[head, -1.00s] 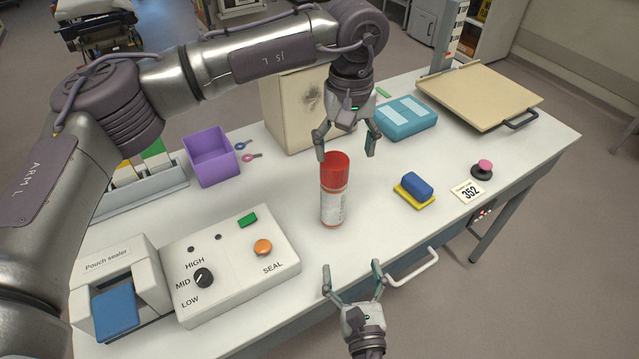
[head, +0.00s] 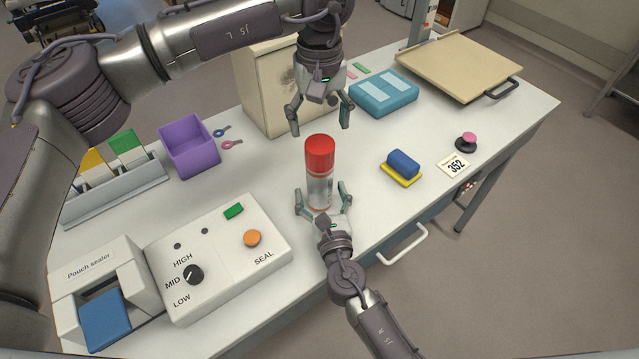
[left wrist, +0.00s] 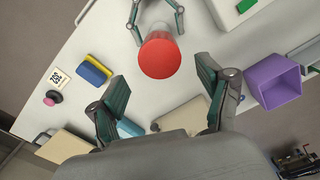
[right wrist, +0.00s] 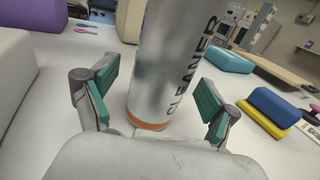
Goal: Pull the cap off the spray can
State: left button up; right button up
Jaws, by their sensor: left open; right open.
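The spray can (head: 319,190) stands upright on the white table, silver with a red cap (head: 320,153) on top. My left gripper (head: 319,118) is open, above and slightly behind the cap, not touching it. In the left wrist view the red cap (left wrist: 160,55) lies beyond the open fingertips. My right gripper (head: 324,200) is open at the front of the can's lower body. In the right wrist view the silver body (right wrist: 172,60), lettered CLEANER, stands between and just beyond the open fingers; the cap is out of that view.
A pouch sealer (head: 215,262) stands front left, a purple bin (head: 188,150) behind it. A beige box (head: 262,100) is behind the can. A blue-and-yellow sponge (head: 402,166), a teal case (head: 384,95) and a pink button (head: 466,141) are to the right.

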pick_arm(q)
jog(key=shift+s, duration=0.1)
pick_arm(e)
jog(key=shift+w, duration=0.55)
jog(key=shift+w+a, duration=0.1)
jog(key=shift+a, duration=0.05)
